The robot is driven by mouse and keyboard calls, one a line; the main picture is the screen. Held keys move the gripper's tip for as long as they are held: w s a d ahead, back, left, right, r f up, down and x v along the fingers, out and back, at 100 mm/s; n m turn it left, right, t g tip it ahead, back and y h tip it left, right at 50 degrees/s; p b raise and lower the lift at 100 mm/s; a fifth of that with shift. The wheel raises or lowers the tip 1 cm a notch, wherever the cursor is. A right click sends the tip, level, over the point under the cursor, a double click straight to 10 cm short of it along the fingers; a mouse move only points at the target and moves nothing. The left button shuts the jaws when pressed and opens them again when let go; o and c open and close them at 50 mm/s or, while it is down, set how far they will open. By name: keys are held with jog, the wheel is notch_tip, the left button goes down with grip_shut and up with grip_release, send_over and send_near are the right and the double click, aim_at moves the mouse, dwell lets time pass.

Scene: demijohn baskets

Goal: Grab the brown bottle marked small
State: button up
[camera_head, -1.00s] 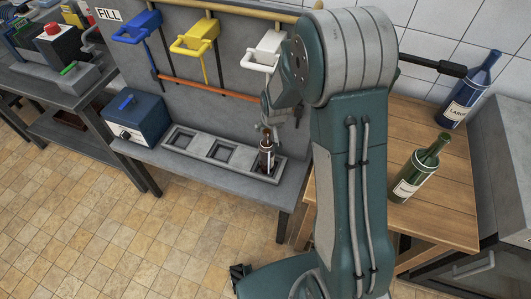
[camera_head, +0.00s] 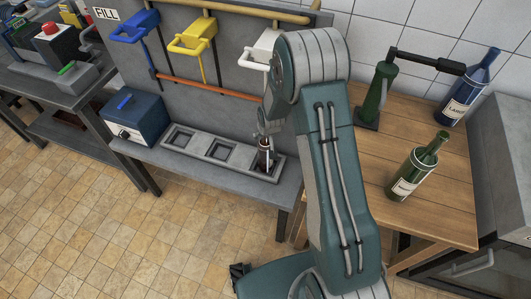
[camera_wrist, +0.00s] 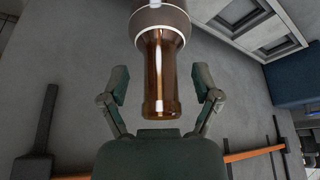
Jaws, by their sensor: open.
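The brown bottle (camera_head: 265,158) stands upright in the right-hand recess of the grey three-slot tray (camera_head: 215,151), below the white filling lever. In the wrist view its amber neck (camera_wrist: 161,75) and the white-edged label below it show; the lettering cannot be read. My gripper (camera_wrist: 161,84) is open, with one finger on each side of the neck and a visible gap at both. In the head view my gripper (camera_head: 263,138) is small and sits at the bottle's top; its fingers are hard to make out.
Blue, yellow and white levers (camera_head: 190,42) hang above the tray. An orange bar (camera_head: 210,86) runs across the panel. A blue box (camera_head: 137,118) stands left of the tray. Green (camera_head: 418,168) and blue (camera_head: 468,93) bottles stand on the wooden table (camera_head: 430,207), beside a green corking tool (camera_head: 376,93).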

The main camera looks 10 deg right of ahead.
jog(key=shift+a, duration=0.1)
grip_shut()
jog(key=shift+r, duration=0.2)
jog(key=s+d+r, duration=0.3)
jog(key=s+r, duration=0.9)
jog(key=s, duration=0.1)
jog(key=shift+s+r, duration=0.25)
jog(key=shift+r, duration=0.1)
dwell(1.1)
dwell(0.5)
